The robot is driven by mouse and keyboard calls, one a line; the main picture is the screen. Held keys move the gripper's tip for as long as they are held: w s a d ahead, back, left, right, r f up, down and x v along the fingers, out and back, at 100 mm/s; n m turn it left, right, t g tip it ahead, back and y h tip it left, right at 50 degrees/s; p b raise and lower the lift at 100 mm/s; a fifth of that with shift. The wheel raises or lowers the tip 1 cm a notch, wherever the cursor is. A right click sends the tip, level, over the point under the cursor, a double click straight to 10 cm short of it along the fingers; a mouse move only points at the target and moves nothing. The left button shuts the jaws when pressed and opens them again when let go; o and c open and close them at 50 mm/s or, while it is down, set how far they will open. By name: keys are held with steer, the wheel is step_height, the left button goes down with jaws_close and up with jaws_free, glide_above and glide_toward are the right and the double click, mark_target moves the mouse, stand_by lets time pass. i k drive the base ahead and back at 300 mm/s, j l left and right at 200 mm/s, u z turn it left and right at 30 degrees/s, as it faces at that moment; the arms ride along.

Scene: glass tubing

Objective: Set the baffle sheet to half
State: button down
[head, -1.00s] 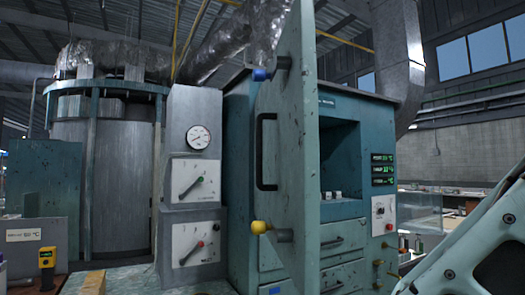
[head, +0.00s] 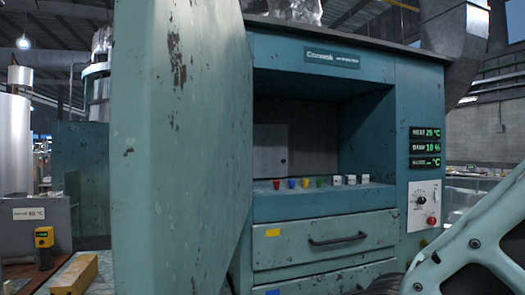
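No part that I can clearly identify as the baffle sheet shows in the head view. The teal oven cabinet (head: 320,207) has an open chamber (head: 300,148) with a grey panel (head: 271,149) at its back; I cannot tell whether that is the sheet. The display (head: 425,148) seems to read HEAT 25 °C and DAMP 10 %, with a dash on its lowest line. Below it, a white control plate (head: 422,205) carries a black dial and a red button. My pale arm link shows at the lower right; my gripper is not in view.
A large teal door (head: 182,150) stands open at the left, close to me. Small coloured and white pieces (head: 304,183) line the chamber's sill. Drawers (head: 325,240) lie below. A yellow device (head: 44,240) and a sign (head: 28,213) stand at far left.

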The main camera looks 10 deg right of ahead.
mark_target(270, 142)
steer(key=i+l+u, duration=0.15)
steer(key=i+l, duration=0.35)
steer(key=i+l+u, duration=0.1)
steer(key=i+l, duration=0.4)
steer(key=l, duration=0.25)
steer(key=i+l, duration=0.1)
steer(key=l, duration=0.75)
steer(key=i+l, duration=0.15)
steer(key=l, duration=0.3)
